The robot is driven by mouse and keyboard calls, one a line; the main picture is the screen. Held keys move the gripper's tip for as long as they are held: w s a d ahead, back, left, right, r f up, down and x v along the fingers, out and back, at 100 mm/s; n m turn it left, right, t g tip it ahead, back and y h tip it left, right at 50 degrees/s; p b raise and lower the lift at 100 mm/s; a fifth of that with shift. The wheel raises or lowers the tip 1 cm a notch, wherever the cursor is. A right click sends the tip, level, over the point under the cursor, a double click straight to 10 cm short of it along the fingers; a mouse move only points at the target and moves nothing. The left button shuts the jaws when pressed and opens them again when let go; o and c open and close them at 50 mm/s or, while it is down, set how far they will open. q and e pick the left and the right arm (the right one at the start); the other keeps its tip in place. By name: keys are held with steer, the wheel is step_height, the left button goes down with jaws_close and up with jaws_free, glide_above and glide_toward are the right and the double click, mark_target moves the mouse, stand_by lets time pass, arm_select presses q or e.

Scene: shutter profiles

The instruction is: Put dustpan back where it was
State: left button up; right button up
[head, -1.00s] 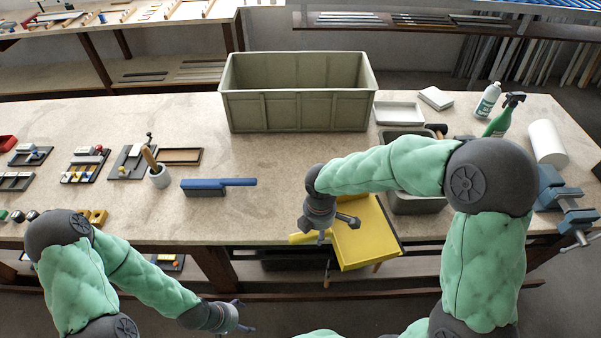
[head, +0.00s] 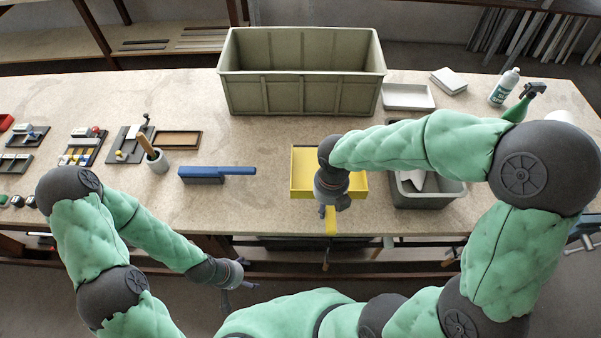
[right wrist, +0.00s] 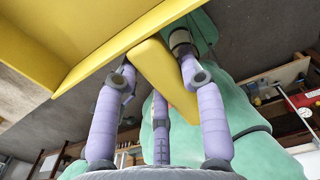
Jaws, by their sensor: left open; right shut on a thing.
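The yellow dustpan (head: 302,165) is at the front of the workbench, to the right of the blue brush (head: 217,173), with its handle (head: 331,218) pointing toward me past the bench edge. My right gripper (head: 331,200) is shut on the dustpan near its handle and hides part of the pan. In the right wrist view the yellow pan (right wrist: 60,45) fills the upper left and its handle (right wrist: 165,80) runs between the gripper's fingers. I cannot tell whether the pan touches the bench. My left gripper (head: 240,285) is open and empty, in front of the bench edge.
A large grey-green crate (head: 303,95) stands at the back. A smaller grey bin (head: 430,200) with contents stands right of the dustpan. Bench between brush and dustpan is clear.

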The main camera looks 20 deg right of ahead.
steer(key=w+a+f, duration=0.1)
steer(key=w, duration=0.1)
steer(key=w+a+f+b, duration=0.1)
steer(key=w, duration=0.2)
steer(key=w+a+f, duration=0.1)
steer(key=w+f, duration=0.1)
steer(key=w, duration=0.1)
steer(key=shift+a, duration=0.15)
steer(key=w+f, duration=0.1)
steer(key=w+a+f+b, duration=0.1)
steer(key=f, duration=0.1)
steer(key=w+f, duration=0.1)
steer(key=f, duration=0.1)
steer(key=shift+w+a+b, duration=0.25)
steer(key=shift+w+b, duration=0.05)
steer(key=shift+w, duration=0.05)
steer(key=shift+w+a+f, duration=0.1)
steer(key=shift+w+f, duration=0.15)
steer(key=shift+f, duration=0.25)
steer(key=shift+f+b, duration=0.45)
steer(key=shift+f, duration=1.05)
steer(key=o, duration=1)
